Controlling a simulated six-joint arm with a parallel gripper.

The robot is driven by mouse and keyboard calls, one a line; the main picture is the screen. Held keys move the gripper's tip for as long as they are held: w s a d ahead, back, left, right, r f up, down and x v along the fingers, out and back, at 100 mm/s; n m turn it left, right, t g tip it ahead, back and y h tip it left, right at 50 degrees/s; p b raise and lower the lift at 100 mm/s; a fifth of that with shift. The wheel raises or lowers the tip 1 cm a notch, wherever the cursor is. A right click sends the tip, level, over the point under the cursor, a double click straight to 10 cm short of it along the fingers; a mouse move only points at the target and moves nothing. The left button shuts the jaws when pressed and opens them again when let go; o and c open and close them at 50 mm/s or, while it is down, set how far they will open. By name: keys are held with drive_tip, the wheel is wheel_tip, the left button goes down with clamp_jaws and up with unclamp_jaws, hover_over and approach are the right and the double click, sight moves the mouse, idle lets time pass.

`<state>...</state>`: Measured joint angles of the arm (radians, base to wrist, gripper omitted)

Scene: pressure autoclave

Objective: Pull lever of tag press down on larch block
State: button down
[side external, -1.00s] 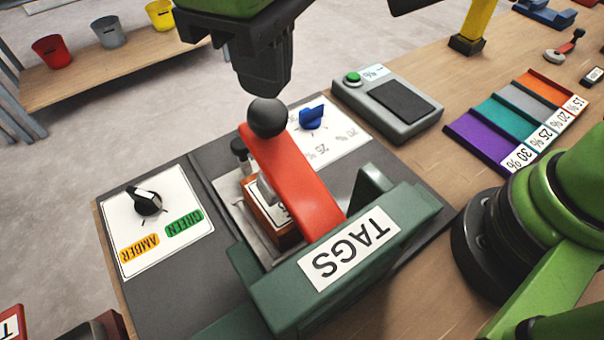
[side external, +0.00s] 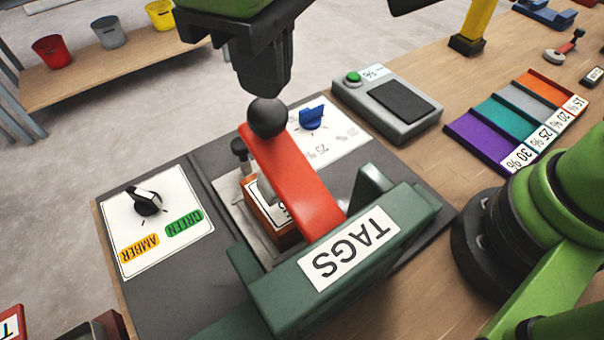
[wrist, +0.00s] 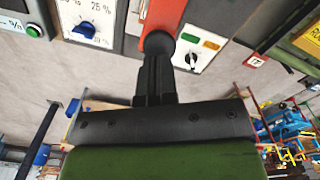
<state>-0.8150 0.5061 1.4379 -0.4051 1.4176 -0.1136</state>
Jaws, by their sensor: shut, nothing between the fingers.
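The tag press (side external: 400,262) is a dark green frame labelled TAGS. Its red lever (side external: 298,180) ends in a black ball knob (side external: 267,117) and slopes over the larch block (side external: 287,237), an orange-brown block with a white label on the press plate. The lever hides part of the block. My gripper (side external: 265,92) is shut and empty, fingers pointing down right at the top of the knob; I cannot tell if they touch. In the wrist view my gripper (wrist: 155,95) covers part of the knob (wrist: 159,42), with the red lever (wrist: 163,15) beyond.
A black selector knob (side external: 147,201) on an AMBER/GREEN panel sits left of the press. A blue dial (side external: 311,117) is behind the lever. A grey device with a green button (side external: 388,107) and coloured trays (side external: 515,120) lie to the right.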

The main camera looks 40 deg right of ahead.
sight(269, 112)
drive_tip(key=shift+f, duration=0.1)
drive_tip(key=shift+f, duration=3.35)
drive_tip(key=shift+r, duration=4.55)
drive_tip(key=shift+d, duration=0.1)
drive_tip(key=s+d+r+m+t+y, duration=0.1)
drive_tip(key=s+d+r+m+t, duration=0.15)
drive_tip(key=d, duration=0.65)
drive_tip(key=s+d+r+m+t+y, duration=0.2)
drive_tip(key=d+r+m, duration=0.2)
drive_tip(key=d, duration=0.5)
drive_tip(key=s+d+f+m+t+h, duration=0.1)
drive_tip(key=s+d+f+m+t, duration=0.1)
drive_tip(key=s+d+m, duration=0.1)
drive_tip(key=shift+s+d+t, duration=0.35)
drive_tip(key=shift+s+d, duration=0.2)
drive_tip(key=shift+s, duration=0.35)
drive_tip(key=shift+f+m, duration=0.1)
drive_tip(key=shift+m, duration=0.15)
